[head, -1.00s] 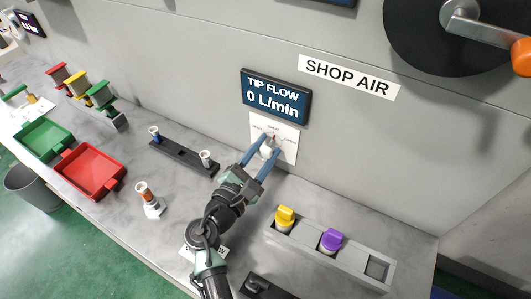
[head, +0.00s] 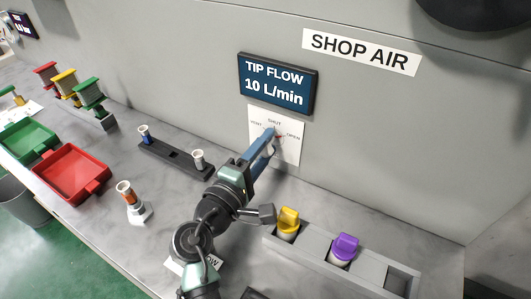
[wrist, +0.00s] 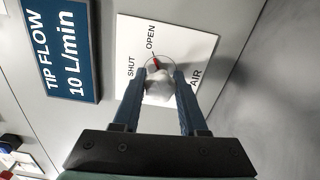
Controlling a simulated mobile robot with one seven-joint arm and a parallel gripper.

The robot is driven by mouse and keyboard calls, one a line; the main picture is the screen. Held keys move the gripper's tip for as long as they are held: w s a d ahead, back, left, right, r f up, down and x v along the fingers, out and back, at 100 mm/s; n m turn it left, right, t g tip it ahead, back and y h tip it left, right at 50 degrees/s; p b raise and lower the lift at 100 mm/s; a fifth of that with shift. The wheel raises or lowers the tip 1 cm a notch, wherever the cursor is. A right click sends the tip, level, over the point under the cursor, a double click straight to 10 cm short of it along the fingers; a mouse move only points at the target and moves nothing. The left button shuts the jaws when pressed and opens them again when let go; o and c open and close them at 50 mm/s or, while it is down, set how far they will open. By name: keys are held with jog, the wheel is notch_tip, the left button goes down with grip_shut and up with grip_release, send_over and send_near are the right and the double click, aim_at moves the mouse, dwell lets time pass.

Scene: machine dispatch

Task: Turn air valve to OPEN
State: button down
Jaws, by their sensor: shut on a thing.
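The air valve is a pale knob (wrist: 158,88) with a red pointer (wrist: 155,63), on a white plate (wrist: 196,44) fixed to the wall. The plate is marked SHUT and OPEN, and a further label is partly covered. My gripper (wrist: 160,73) is shut on the knob, with one blue finger on each side. In the wrist view the red pointer is turned toward OPEN. In the head view the red pointer (head: 280,136) also points right, toward OPEN; my fingers hide most of the knob. The TIP FLOW display (head: 277,84) reads 10 L/min.
Below the plate, a grey rack (head: 370,272) holds a yellow-capped item (head: 288,222) and a purple-capped item (head: 343,248). A dark holder (head: 175,159) and an orange-banded vial (head: 127,192) stand left of my arm. A red tray (head: 72,174) is farther left.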

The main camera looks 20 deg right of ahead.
jog(key=shift+m, duration=0.4)
jog(key=shift+c, duration=2.2)
grip_release()
jog(key=shift+a, duration=0.1)
jog(key=b+v, duration=0.1)
jog(key=v, duration=1.2)
